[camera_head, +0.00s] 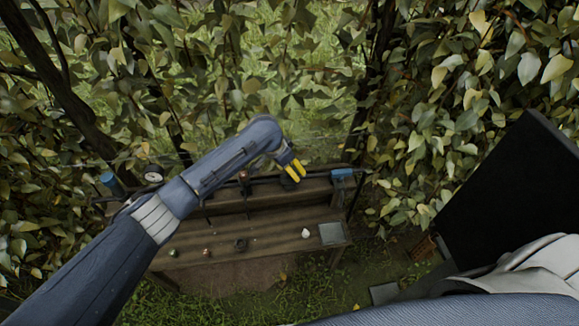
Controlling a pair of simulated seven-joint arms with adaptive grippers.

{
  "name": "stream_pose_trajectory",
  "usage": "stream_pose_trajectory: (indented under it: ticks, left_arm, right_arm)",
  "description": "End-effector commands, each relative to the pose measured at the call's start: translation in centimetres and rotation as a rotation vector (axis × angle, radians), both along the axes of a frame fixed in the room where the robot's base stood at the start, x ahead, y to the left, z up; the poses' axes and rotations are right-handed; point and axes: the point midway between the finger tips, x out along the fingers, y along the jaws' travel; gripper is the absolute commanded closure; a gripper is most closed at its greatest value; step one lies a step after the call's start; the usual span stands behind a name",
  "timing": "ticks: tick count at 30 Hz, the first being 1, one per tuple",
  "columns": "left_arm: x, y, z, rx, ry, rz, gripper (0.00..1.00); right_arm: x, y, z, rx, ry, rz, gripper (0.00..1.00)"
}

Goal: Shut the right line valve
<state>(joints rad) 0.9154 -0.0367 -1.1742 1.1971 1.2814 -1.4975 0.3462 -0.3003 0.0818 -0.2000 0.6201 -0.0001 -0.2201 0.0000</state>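A blue fitting (342,173), which looks like the right line valve, sits at the right end of the bench's back ledge. It is too small to tell how its handle stands. My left gripper (295,171) has yellow fingertips and hangs above the back ledge, left of the blue fitting and apart from it. Its two fingers show close together at a slant, and I cannot tell whether they are open or shut. I see nothing held between them. My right gripper is not in view.
A wooden bench (270,237) carries several small items, a white pear-like thing (305,233) and a grey square plate (332,233). A round gauge (153,174) and a blue canister (112,184) stand left. Leafy branches crowd both sides. A black panel (515,200) stands right.

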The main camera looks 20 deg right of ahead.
Motion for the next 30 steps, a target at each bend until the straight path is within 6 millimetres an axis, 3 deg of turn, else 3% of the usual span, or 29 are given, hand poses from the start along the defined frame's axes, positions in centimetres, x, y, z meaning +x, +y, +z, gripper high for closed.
stream_pose_trajectory:
  ticks: [15, 30]
  left_arm:
    - [0.07, -0.01, -0.01, 0.001, -0.001, -0.417, 0.61]
    - [0.00, 0.01, -0.08, 0.002, 0.000, -0.572, 0.61]
  right_arm:
    - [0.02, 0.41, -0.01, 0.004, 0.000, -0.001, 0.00]
    - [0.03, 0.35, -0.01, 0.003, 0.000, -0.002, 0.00]
